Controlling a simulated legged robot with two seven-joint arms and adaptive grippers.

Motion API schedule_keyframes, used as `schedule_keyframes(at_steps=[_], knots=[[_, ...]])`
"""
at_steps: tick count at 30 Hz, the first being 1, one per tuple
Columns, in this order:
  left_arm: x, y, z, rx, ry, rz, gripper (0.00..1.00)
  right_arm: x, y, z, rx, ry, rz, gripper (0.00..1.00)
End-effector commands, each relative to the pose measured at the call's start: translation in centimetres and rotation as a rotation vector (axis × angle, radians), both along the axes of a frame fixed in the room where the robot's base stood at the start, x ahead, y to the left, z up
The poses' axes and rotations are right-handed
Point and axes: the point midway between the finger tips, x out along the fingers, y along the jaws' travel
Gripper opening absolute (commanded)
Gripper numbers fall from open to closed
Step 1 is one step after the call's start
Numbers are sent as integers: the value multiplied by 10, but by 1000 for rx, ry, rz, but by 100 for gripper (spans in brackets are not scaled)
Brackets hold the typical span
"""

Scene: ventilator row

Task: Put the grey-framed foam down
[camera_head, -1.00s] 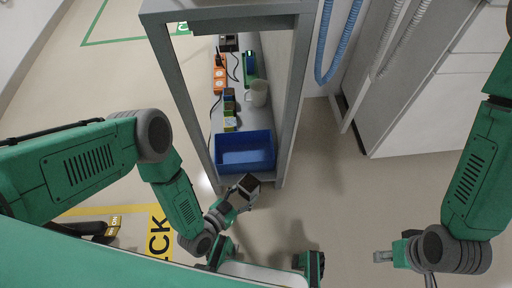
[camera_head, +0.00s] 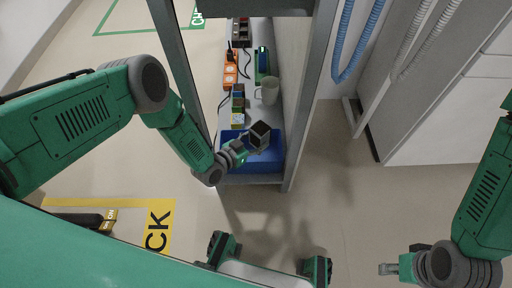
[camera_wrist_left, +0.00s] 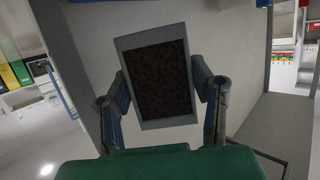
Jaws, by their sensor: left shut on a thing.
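The grey-framed foam is a small block with a grey frame and a dark face (camera_head: 260,134). My left gripper (camera_head: 246,146) is shut on it and holds it over the blue bin (camera_head: 232,162) at the near end of the shelf. In the left wrist view the foam (camera_wrist_left: 156,82) sits between the two fingers (camera_wrist_left: 160,98), slightly tilted, its dark face toward the camera. Whether it touches the bin cannot be told. My right gripper (camera_head: 388,269) is at the lower right, away from the shelf, with its fingers too small to read.
Grey posts (camera_head: 312,90) frame the shelf. Blue hoses (camera_head: 344,42) hang at the right.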

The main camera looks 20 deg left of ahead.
Motion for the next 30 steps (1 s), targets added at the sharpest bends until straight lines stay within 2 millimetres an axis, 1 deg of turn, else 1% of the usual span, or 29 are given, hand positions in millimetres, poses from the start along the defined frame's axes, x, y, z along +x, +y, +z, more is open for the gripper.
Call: schedule_keyframes(at_steps=[2, 6, 9, 16, 30], knots=[[1, 1, -6, 0, 1, 0, 14, 0, 0, -4, 0, -1, 1, 40], [0, 0, -28, 3, 2, 0, 14, 0, 1, -19, 1, -1, 1, 40], [0, -1, -37, 4, 0, 1, 14, 0, 1, -25, 1, 0, 1, 40], [0, -1, -34, 4, 0, 0, 14, 0, 0, -22, 0, -1, 1, 40], [0, 0, -47, 4, 1, 0, 14, 0, 1, -22, 1, -1, 1, 40]])
